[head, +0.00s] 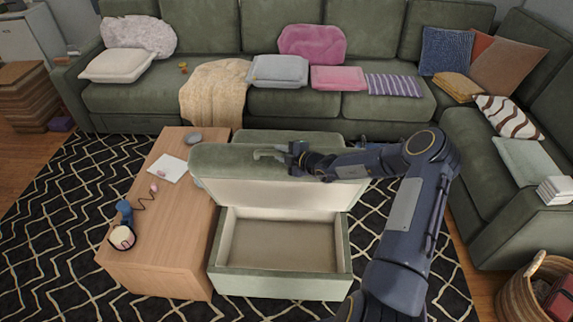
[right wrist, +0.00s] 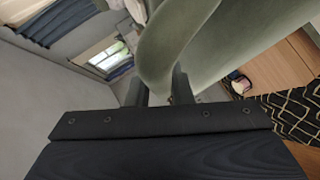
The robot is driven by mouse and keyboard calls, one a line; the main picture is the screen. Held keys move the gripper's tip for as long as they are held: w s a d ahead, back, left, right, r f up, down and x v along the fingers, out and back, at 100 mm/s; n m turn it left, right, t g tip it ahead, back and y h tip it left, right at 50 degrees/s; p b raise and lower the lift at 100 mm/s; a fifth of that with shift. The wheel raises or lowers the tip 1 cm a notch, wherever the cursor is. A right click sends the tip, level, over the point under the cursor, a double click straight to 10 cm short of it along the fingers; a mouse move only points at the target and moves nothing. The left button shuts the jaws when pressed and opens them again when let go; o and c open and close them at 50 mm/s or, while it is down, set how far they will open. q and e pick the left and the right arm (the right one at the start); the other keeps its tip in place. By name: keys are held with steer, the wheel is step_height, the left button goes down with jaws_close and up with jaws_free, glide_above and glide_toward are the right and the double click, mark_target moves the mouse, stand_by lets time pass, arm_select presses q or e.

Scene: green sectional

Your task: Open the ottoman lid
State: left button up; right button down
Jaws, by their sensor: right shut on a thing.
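The green ottoman (head: 280,284) stands on the rug with its lid (head: 225,160) raised and tilted up at the back. The lid's pale underside and the empty inside of the box face me. A green handle loop (head: 268,154) is on the lid's front edge. My right gripper (head: 290,156) reaches in from the right and is shut on the handle. My left gripper is not in view.
A wooden coffee table (head: 150,250) stands close along the ottoman's left side, with a mug (head: 122,237), paper and small items on it. The green sectional (head: 400,105) runs behind and to the right. A wicker basket (head: 520,300) stands at the lower right.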

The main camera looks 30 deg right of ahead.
steer(key=shift+w+d+r, duration=0.2)
steer(key=shift+w+d, duration=0.1)
steer(key=shift+w, duration=0.1)
steer(key=c, duration=1.3)
jaws_free()
steer(key=shift+s, duration=0.1)
steer(key=shift+s+d+r, duration=0.1)
steer(key=shift+s+d, duration=0.1)
steer(key=shift+s, duration=0.2)
steer(key=b+v, duration=0.1)
steer(key=v, duration=0.6)
steer(key=shift+a+r, duration=0.1)
steer(key=shift+w, duration=0.1)
